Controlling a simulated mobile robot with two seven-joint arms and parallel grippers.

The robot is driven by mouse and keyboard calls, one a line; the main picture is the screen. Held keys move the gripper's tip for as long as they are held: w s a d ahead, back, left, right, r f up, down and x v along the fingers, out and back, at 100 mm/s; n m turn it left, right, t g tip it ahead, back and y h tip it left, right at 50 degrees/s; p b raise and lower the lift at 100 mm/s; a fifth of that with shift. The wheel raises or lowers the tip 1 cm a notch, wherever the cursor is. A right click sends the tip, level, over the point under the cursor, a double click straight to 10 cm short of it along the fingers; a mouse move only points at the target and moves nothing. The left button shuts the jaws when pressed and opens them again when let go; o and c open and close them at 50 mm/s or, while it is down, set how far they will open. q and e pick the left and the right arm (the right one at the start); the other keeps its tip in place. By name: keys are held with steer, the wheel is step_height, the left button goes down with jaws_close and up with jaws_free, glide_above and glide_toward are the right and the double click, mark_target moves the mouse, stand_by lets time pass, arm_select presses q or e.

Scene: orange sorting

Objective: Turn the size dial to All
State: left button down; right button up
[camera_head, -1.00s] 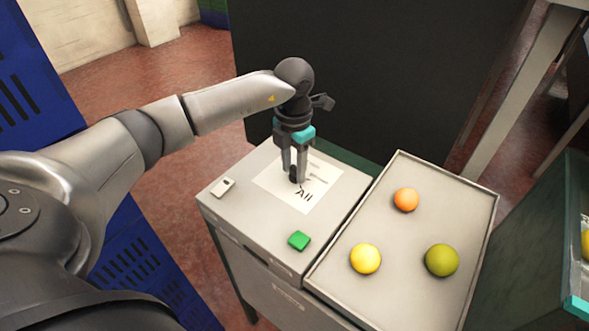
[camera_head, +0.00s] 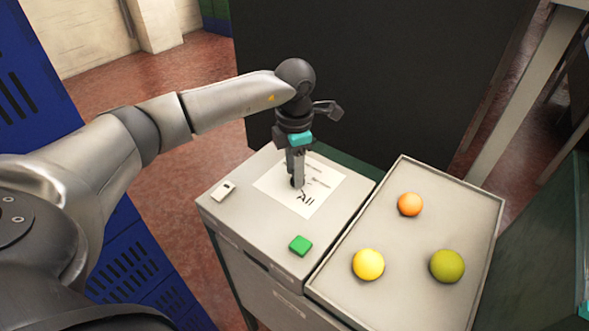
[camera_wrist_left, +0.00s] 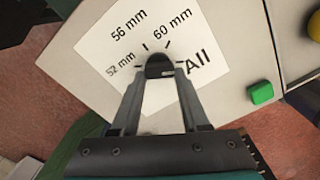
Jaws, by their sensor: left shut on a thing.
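The size dial (camera_head: 296,184) is a small dark knob on a white label sheet (camera_head: 322,196) on top of the grey box. My left gripper (camera_head: 298,178) comes down on it from above, shut on the knob. In the left wrist view the dark dial (camera_wrist_left: 159,63) sits between the fingertips (camera_wrist_left: 160,72). Around it the sheet reads 52 mm, 56 mm, 60 mm and All (camera_wrist_left: 197,65), with short tick marks. A pale line shows on the knob, but which label it points to is not clear. My right gripper is not in view.
A green button (camera_head: 300,245) and a small white switch (camera_head: 223,191) are on the box top. A grey tray (camera_head: 335,277) on the right holds an orange fruit (camera_head: 410,204), a yellow one (camera_head: 368,264) and a green one (camera_head: 447,266). A dark panel (camera_head: 390,80) stands behind.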

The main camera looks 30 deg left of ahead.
arm_select(q)
steer(key=shift+r, duration=0.1)
steer(key=shift+c, duration=2)
jaws_free()
step_height(320, 180, up, 15)
